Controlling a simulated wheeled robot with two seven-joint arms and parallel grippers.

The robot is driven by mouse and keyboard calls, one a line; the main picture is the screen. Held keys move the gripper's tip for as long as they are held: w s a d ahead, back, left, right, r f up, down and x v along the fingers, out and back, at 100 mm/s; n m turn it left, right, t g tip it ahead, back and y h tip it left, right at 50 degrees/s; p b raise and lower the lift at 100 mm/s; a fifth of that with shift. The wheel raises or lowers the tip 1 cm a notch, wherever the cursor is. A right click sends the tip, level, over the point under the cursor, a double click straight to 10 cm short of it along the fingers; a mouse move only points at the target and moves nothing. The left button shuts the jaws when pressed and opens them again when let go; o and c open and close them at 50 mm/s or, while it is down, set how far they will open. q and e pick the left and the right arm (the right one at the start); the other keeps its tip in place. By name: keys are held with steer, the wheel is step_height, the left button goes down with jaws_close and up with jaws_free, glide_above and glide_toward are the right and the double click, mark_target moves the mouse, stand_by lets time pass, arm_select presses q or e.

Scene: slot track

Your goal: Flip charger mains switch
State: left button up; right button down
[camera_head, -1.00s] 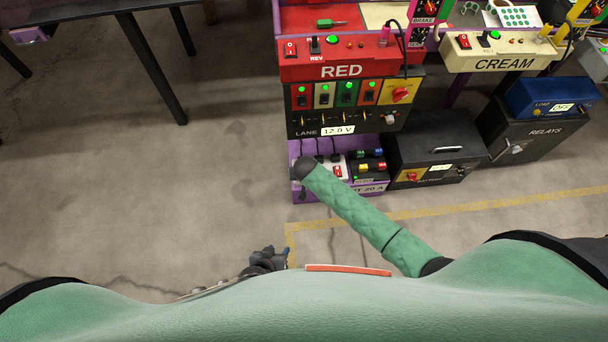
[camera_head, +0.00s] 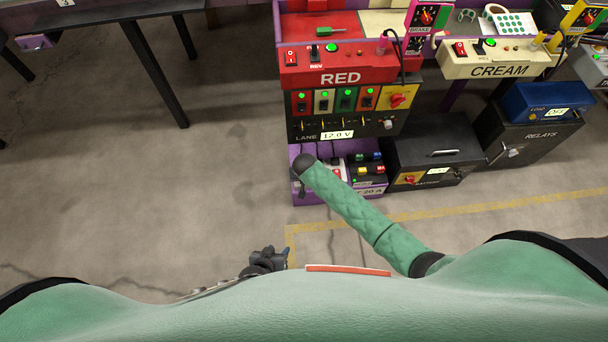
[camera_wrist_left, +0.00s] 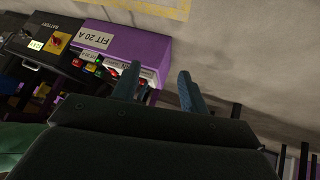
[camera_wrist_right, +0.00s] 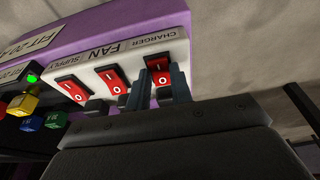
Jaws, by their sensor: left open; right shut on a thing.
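The charger mains switch (camera_wrist_right: 158,68) is a red rocker with I and O marks, under the CHARGER label on a white switch strip (camera_wrist_right: 175,45). My left gripper (camera_head: 272,258) is open and empty, low in front of my body. Its spread fingers show in the left wrist view (camera_wrist_left: 157,84).
The strip is on a purple shelf (camera_head: 310,198) below the RED console (camera_head: 340,79). Black plugs (camera_wrist_right: 97,105) stand close to the fingers. A block with coloured terminals (camera_head: 367,169) and a battery box (camera_head: 435,155) are to the right. Open floor (camera_head: 150,190) lies left.

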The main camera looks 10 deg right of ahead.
steer(key=g+p, duration=0.2)
steer(key=p, duration=0.1)
steer(key=shift+w+r+g, duration=0.2)
steer(key=shift+w+g, duration=0.1)
steer(key=shift+w, duration=0.1)
steer(key=shift+f+p, duration=0.1)
steer(key=shift+p, duration=0.2)
arm_select(q)
step_height(320, 180, up, 8)
steer(key=shift+w+d+f+g, duration=0.15)
steer(key=shift+w+g, duration=0.15)
steer(key=shift+w, duration=0.05)
arm_select(e)
steer(key=c, duration=1.2)
jaws_free()
steer(key=shift+c, duration=0.2)
arm_select(q)
steer(key=shift+s, duration=0.1)
